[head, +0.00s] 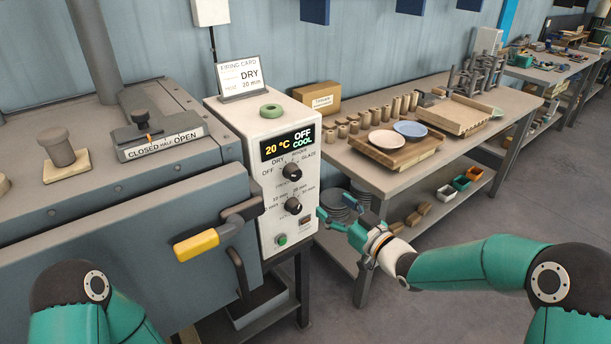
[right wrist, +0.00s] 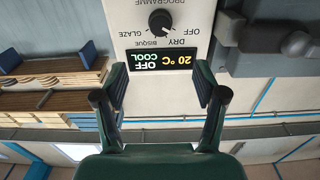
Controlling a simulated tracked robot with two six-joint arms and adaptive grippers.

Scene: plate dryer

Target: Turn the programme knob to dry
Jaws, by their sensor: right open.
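The programme knob (head: 291,170) is a black dial on the white control box (head: 238,142), with OFF, DRY and GLAZE printed around it. Its pointer is too small to read surely. The display (head: 287,144) above it reads 20 °C, OFF, COOL. My right gripper (head: 336,213) is open and empty, to the right of the box's lower part and apart from the knob. In the right wrist view the panel appears upside down; the knob (right wrist: 160,21) lies beyond the spread fingers (right wrist: 157,90). My left gripper is out of view.
A yellow-ended handle (head: 197,244) juts out at left. The firing card (head: 240,78) reads DRY, 20 min. A pottery table (head: 400,178) stands to the right.

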